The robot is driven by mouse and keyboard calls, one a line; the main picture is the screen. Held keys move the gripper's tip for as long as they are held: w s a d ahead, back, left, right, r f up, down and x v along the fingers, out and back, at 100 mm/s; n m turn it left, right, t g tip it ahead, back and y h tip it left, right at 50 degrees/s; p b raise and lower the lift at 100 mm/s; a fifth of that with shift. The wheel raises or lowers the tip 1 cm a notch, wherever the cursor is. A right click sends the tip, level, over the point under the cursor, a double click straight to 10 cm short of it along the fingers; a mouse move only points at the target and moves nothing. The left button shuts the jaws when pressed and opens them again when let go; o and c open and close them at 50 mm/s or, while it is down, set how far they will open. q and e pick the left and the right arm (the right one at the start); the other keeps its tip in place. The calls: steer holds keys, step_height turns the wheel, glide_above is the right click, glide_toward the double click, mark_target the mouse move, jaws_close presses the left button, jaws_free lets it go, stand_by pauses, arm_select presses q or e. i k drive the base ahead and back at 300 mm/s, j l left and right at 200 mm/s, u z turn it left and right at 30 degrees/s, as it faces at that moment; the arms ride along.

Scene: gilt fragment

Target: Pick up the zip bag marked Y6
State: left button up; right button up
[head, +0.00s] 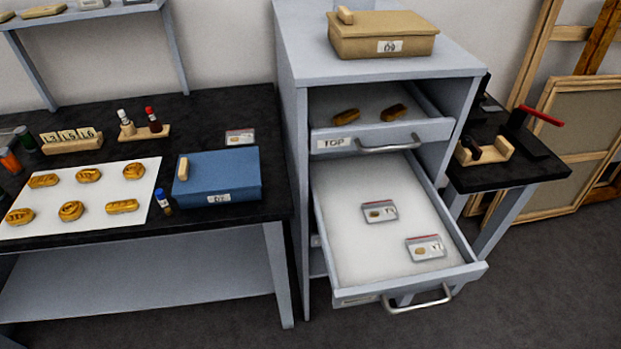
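Two small clear zip bags lie flat and apart in the open lower drawer (345,245) of the grey cabinet. One zip bag (380,211) is near the drawer's middle, and the other zip bag (425,248) is nearer its front right. Each holds a small golden piece and has a white label. A third zip bag (240,138) lies on the black table behind the blue box. The markings are too small to read surely, so I cannot tell which bag is Y6. Neither of my grippers is in view.
The upper drawer (335,143), labelled TOP, is partly open above the lower one and holds two golden pieces. The blue box (235,177) and a white sheet (90,222) with several gilt pieces are on the left table. A tan box (380,38) tops the cabinet.

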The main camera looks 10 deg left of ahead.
mark_target(243, 137)
steer(key=j, duration=1)
steer(key=i+j, duration=0.1)
steer(key=j, duration=0.9)
